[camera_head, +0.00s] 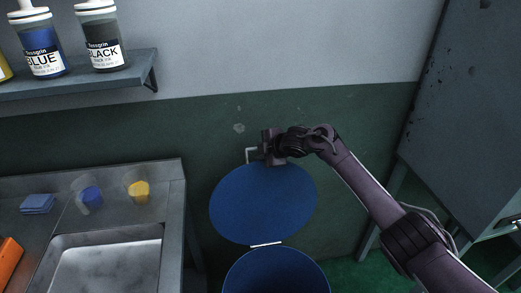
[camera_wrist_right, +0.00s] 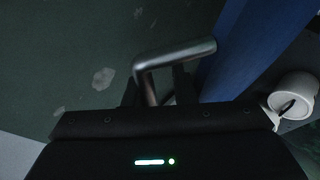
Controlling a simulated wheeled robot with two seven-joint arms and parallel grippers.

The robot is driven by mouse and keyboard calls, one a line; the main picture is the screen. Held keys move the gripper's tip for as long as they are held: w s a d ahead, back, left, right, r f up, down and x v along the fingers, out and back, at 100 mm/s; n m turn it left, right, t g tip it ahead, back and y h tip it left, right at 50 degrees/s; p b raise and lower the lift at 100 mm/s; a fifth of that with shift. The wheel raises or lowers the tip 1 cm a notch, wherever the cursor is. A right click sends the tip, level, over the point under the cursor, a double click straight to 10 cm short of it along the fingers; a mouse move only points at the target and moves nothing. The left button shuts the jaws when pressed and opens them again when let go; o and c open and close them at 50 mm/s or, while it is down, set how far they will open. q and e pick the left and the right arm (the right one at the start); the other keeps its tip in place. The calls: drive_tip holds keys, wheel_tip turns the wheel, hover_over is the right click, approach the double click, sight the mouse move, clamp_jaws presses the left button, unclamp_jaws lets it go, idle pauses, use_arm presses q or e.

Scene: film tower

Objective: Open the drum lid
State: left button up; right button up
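The blue drum (camera_head: 275,272) stands on the floor right of the sink counter. Its round blue lid (camera_head: 262,205) is swung up, standing tilted back towards the wall above the hinge (camera_head: 266,244). My right gripper (camera_head: 258,152) is at the lid's top edge, at the bent metal handle (camera_head: 250,156). In the right wrist view the handle (camera_wrist_right: 178,54) passes between the dark fingers (camera_wrist_right: 158,90), and the lid (camera_wrist_right: 240,50) shows as a blue band. How tightly the fingers close on the handle is hard to see. My left gripper is in neither view.
A shelf (camera_head: 85,82) with ink bottles hangs above. A grey cabinet (camera_head: 470,130) stands at the right.

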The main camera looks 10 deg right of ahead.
idle(0.4)
drive_tip(key=v, duration=0.8)
drive_tip(key=shift+b, duration=0.45)
drive_tip(key=shift+w, duration=0.1)
